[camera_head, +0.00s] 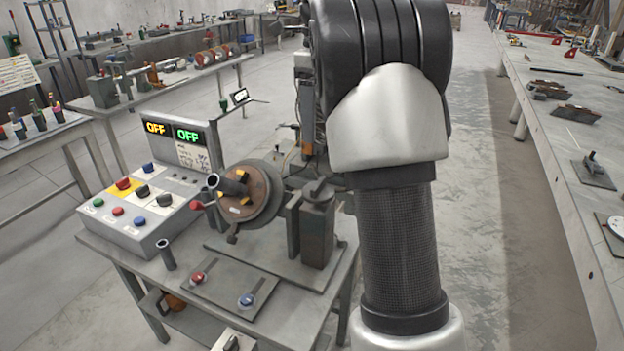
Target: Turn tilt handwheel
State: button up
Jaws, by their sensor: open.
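The positioner stands on a grey metal table in the middle left of the head view. Its round brown faceplate (262,193) is tilted and carries yellow clamps and a short pipe (228,186). A small red knob (197,205) shows at the faceplate's left edge. I cannot tell which part is the tilt handwheel; it may be hidden behind the positioner or my arm. A dark grey block-shaped housing (318,230) stands right of the faceplate. My arm rises large in the foreground, right of the positioner. My gripper is not in view.
A control box (150,205) with coloured buttons and two "OFF" displays (172,130) stands left of the positioner. A plate with red and blue knobs (222,290) lies in front. A long workbench (560,150) runs along the right. Floor between is clear.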

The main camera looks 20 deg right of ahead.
aim_at(318, 183)
notch_tip(318, 183, down, 15)
jog(key=b, duration=0.2)
jog(key=shift+f+b, duration=0.15)
jog(key=shift+b, duration=0.2)
jog(key=shift+c, duration=0.2)
jog(key=c, duration=1)
